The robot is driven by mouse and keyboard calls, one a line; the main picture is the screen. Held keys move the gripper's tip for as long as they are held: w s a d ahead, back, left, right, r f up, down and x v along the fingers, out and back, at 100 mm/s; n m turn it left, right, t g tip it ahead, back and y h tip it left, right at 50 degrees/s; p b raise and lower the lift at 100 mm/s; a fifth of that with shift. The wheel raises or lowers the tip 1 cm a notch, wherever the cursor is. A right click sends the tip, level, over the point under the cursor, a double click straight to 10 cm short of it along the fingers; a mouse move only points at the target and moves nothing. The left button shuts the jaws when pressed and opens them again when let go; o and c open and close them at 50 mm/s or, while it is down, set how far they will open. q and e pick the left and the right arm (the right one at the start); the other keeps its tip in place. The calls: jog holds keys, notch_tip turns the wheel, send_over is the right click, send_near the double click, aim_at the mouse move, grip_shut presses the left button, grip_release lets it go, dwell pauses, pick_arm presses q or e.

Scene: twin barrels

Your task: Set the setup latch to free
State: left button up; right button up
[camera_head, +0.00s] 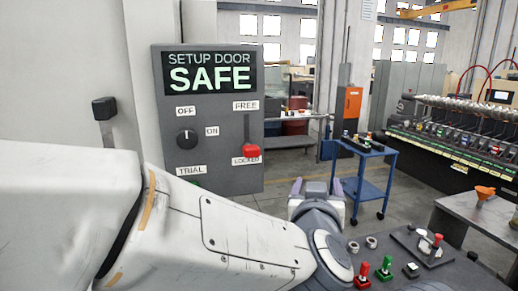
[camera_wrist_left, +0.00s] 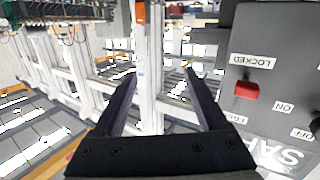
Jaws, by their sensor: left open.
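The setup latch is a red handle (camera_head: 251,151) on a grey control panel (camera_head: 228,182) titled SETUP DOOR SAFE. It sits at the lower end of a vertical slot, beside the LOCKED label and below the FREE label. My left gripper (camera_head: 316,187) is open and empty, to the right of the panel and lower than the handle. In the wrist view its fingers (camera_wrist_left: 160,76) stand apart, left of the handle and not touching it. My right gripper is not visible.
A black rotary knob (camera_head: 186,138) with OFF, ON and TRIAL labels is left of the latch. A black-headed lever (camera_head: 104,108) stands further left. A desk panel (camera_head: 408,250) with red and green controls is at lower right. A blue cart (camera_head: 366,168) stands behind.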

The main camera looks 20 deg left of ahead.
aim_at(252, 153)
pick_arm(q)
jog(key=s+a+r+n+g+y, duration=0.1)
jog(key=s+a+r+n+y, duration=0.1)
jog(key=a+y, duration=0.25)
jog(key=s+a+r+n+g+y, duration=0.1)
jog(key=s+a+r+n+y, duration=0.15)
jog(key=a+y, duration=0.2)
jog(key=p+x, duration=0.1)
jog(key=x, duration=0.2)
jog(key=p+x, duration=0.1)
jog(key=x, duration=0.2)
jog(key=p+x, duration=0.1)
jog(key=x, duration=0.3)
jog(key=shift+f, duration=0.4)
jog(key=shift+w+a+f+p, duration=0.1)
jog(key=shift+w+a+p, duration=0.25)
jog(key=shift+w, duration=0.2)
grip_shut()
